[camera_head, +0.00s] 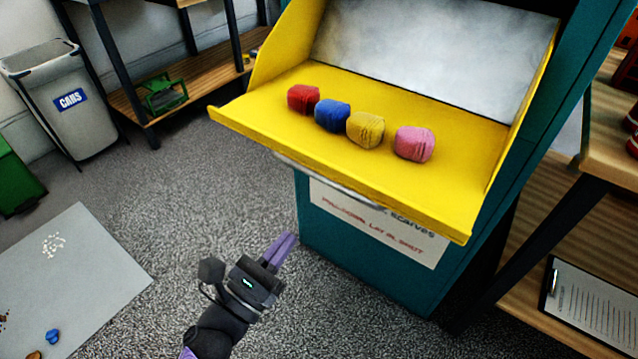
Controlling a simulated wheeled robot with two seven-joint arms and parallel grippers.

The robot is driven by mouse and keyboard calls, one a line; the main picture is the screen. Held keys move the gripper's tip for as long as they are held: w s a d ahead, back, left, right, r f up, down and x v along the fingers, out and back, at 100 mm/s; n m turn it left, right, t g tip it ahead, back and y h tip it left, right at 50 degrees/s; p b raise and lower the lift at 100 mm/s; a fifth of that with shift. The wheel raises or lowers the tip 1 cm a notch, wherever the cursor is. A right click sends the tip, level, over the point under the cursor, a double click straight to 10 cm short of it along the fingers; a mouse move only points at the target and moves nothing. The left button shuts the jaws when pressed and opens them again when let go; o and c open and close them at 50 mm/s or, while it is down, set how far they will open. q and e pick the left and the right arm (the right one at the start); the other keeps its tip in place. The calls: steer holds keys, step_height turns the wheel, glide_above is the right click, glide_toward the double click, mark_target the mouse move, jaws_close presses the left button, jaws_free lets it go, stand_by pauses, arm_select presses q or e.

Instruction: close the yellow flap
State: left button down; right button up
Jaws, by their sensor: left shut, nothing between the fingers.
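The yellow flap (270,112) is open. It slopes out from the front of a teal station (345,250), with yellow side walls and a silver bar under its front edge. Several rolled scarves lie on it in a row: red (303,97), blue (332,115), yellow (365,129) and pink (413,144). My left gripper (286,243) is below and in front of the flap, apart from it, with its purple fingers together and empty. My right gripper does not show.
A sign (375,222) is on the station's front. A grey bin (68,100) labelled CANS and a shelf (195,85) stand back left. A grey mat (75,260) lies left. A wooden shelf with a clipboard (590,303) stands right. Carpet in front is clear.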

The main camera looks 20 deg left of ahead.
arm_select(q)
steer(key=w+d+r+p, duration=0.1)
steer(key=w+d+r, duration=0.1)
steer(key=w+r, duration=0.4)
steer(key=shift+w+d+p, duration=0.35)
steer(key=shift+w+p, duration=0.05)
steer(key=shift+w, duration=0.2)
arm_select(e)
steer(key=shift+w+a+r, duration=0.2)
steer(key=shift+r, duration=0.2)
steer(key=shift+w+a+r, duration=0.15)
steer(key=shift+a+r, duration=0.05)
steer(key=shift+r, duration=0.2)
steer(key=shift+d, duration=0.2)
